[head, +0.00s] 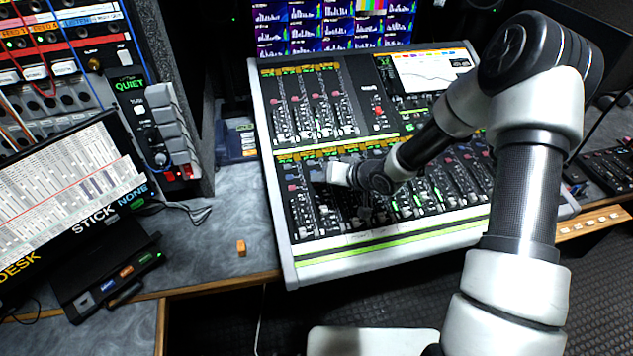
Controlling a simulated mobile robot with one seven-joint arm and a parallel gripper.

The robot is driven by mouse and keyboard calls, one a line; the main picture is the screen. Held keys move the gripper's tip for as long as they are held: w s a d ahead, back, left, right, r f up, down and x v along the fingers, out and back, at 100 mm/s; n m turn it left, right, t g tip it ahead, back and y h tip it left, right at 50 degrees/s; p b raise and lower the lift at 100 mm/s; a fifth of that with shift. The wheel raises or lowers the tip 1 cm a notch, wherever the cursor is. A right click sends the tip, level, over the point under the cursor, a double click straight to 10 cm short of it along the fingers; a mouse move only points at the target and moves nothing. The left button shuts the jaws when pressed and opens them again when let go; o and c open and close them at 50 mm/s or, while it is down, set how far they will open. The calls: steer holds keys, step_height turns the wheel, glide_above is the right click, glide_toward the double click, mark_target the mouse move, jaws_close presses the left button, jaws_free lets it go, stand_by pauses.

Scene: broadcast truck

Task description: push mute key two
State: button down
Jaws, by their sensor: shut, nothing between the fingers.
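The mixing console (274,200) stands in the middle of the head view, tilted toward me, with an upper and a lower bank of channel strips. Small coloured keys run along the strips; the labels are too small to read, so I cannot tell which one is mute key two. My arm reaches in from the right over the lower bank. My gripper (365,213) points down over the left-middle strips, shut and empty. My wrist hides part of the strips beneath it. I cannot tell whether the fingertips touch the panel.
Monitors (300,28) stand behind the console. A patch rack (60,50) and a box marked QUIET (130,85) stand at the left. A small orange block (241,248) lies on the grey desk (215,235).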

steer(key=shift+s+r+p, duration=0.1)
steer(key=shift+r+p, duration=0.4)
steer(key=shift+r, duration=0.25)
steer(key=r+p, duration=0.1)
steer(key=r, duration=0.1)
steer(key=r+p, duration=0.3)
steer(key=p, duration=0.1)
steer(key=shift+s+d+r, duration=0.15)
steer(key=shift+s+r, duration=0.25)
steer(key=s+d+r+h, duration=0.3)
steer(key=d+r+h, duration=0.1)
steer(key=d+r, duration=0.45)
steer(key=s+d+r+h, duration=0.35)
steer(key=d+r, duration=0.35)
steer(key=r, duration=0.3)
steer(key=s+r+m, duration=0.1)
steer(key=s+r, duration=0.4)
steer(key=s, duration=0.6)
steer(key=s+r+g, duration=0.1)
steer(key=s+r, duration=0.5)
steer(key=s, duration=0.5)
steer(key=shift+s+d+m, duration=0.3)
steer(key=shift+s+m, duration=0.1)
